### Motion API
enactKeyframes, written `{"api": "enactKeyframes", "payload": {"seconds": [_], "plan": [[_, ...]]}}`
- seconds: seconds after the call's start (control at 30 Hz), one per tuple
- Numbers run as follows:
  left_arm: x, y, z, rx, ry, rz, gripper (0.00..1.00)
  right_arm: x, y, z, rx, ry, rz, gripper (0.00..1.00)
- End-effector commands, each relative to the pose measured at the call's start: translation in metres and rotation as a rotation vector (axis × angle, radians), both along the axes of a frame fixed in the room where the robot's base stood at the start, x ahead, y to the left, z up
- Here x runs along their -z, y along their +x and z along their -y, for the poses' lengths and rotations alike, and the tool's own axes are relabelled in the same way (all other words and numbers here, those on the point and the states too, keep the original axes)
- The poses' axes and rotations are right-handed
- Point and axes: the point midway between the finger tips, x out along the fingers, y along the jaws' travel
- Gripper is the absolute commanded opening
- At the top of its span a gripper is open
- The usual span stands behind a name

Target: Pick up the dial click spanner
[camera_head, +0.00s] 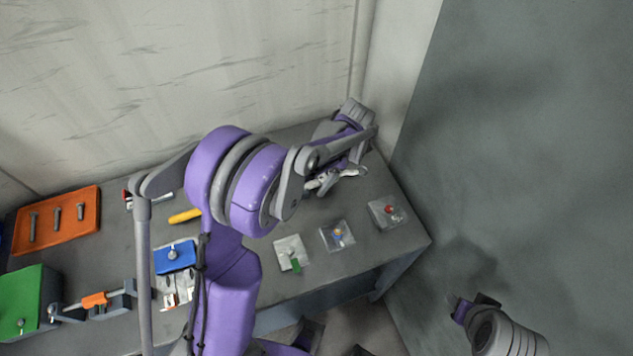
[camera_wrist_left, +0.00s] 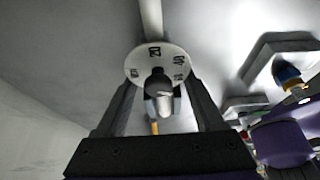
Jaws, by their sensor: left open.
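The dial click spanner shows in the left wrist view as a round white dial (camera_wrist_left: 137,66) with dark numbers, with a dark and silver rounded end in front of it. In the head view a pale metal piece (camera_head: 352,171) by my left gripper looks like part of it, mostly covered by my arm. My left gripper (camera_head: 325,181) is at the back right of the bench. Its fingers (camera_wrist_left: 160,100) are open, one on each side of the spanner's end, with visible gaps. My right arm shows at the lower right; its fingers cannot be made out.
Three small plates with fittings, a pale one (camera_head: 290,250), a middle one (camera_head: 325,236) and one with a red knob (camera_head: 378,216), lie near the bench's right front. An orange tray (camera_head: 60,243), a blue block (camera_head: 172,261) and a green box (camera_head: 22,295) are left. Walls bound the back and right.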

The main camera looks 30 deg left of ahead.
Motion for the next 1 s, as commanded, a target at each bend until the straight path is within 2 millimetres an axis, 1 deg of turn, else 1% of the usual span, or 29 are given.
{"api": "enactKeyframes", "payload": {"seconds": [0.07,0.17,0.2,0.37,0.4,0.47,1.0], "plan": [[-0.0003,0.0001,0.0001,0.0,0.0,0.0,0.7,0.0,0.0,0.0,0.0,0.0,0.0,0.5],[-0.0003,0.0002,0.0002,0.0,0.0,0.0,0.54,0.0,0.0,0.0,0.0,0.0,0.0,0.5],[-0.0004,0.0001,0.0001,0.0,0.0,0.0,0.47,0.0,0.0,0.0,0.0,0.0,0.0,0.5],[-0.0004,0.0002,0.0003,0.001,0.0,0.0,0.18,0.0,0.0,0.0,0.0,0.0,0.0,0.5],[-0.0005,0.0001,0.0002,0.001,0.0,0.0,0.11,0.0,0.0,0.0,0.0,0.0,0.0,0.5],[-0.0005,0.0002,0.0003,0.001,0.0,0.0,0.0,0.0,0.0,0.0,0.0,0.0,0.0,0.5],[-0.0007,0.0002,0.0003,0.001,0.0,0.0,0.0,-0.0001,0.0,0.0,0.0,0.0,0.0,0.5]]}}
